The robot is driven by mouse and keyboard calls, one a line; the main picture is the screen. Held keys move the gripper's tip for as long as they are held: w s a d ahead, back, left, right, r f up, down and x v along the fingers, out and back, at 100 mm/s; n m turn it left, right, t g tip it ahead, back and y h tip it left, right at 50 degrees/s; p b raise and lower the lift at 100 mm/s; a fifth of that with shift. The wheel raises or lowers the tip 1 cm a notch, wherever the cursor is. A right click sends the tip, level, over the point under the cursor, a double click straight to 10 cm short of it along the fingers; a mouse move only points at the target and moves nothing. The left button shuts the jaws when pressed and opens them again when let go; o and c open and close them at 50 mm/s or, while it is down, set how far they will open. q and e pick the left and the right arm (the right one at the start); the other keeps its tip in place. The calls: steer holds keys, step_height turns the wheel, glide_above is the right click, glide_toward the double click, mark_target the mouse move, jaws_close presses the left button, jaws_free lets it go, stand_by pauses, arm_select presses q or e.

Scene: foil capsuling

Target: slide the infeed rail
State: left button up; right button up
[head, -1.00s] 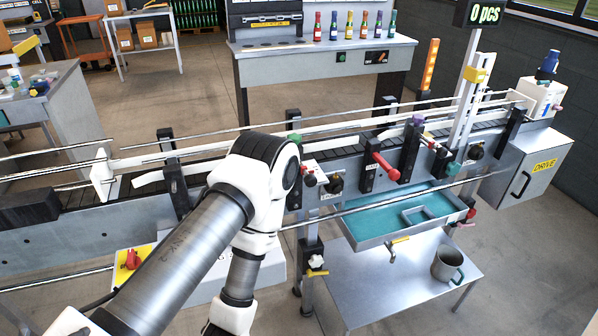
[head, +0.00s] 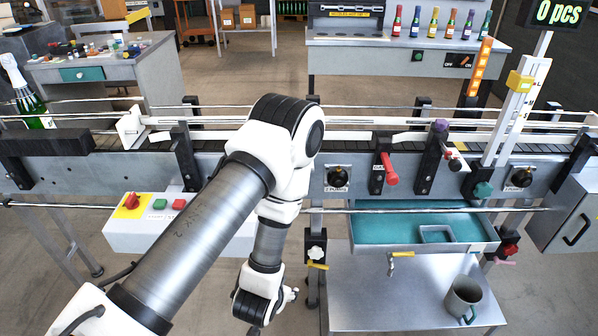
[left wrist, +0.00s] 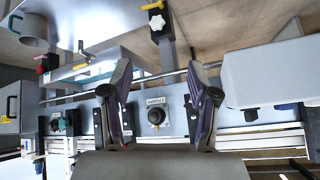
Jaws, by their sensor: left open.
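Long pale guide rails (head: 370,123) run along the conveyor in the head view; I cannot tell for certain which one is the infeed rail. A white plate (head: 130,127) stands at the left end of a pale rail. My left arm crosses the middle of the head view and hides part of the conveyor front. Its fingers are hidden there. In the left wrist view my left gripper (left wrist: 160,80) is open and empty, with a round black knob (left wrist: 156,116) on a labelled plate seen between its fingers. Contact is not visible. My right gripper is not in view.
On the conveyor front are a black knob (head: 338,177), a red handle (head: 389,170) and a control box (head: 150,232) with a red switch. A teal tray (head: 375,225) and a table with a grey mug (head: 463,298) are below. A bottle (head: 28,95) stands at far left.

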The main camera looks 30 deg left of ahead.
arm_select(q)
steer(key=w+a+r+n+t+y+b, duration=0.1)
steer(key=w+a+r+t+y+b, duration=0.25)
steer(key=w+r, duration=0.5)
steer(key=w+a+r+n+t+y+b, duration=0.25)
steer(key=w+r+t, duration=0.25)
steer(key=r, duration=0.7)
steer(key=shift+m, duration=0.35)
steer(key=p+x, duration=0.3)
steer(key=x, duration=0.5)
steer(key=shift+a+f, duration=0.1)
steer(key=shift+f, duration=0.05)
steer(key=shift+c, duration=0.4)
jaws_close()
steer(key=shift+s+f, duration=0.1)
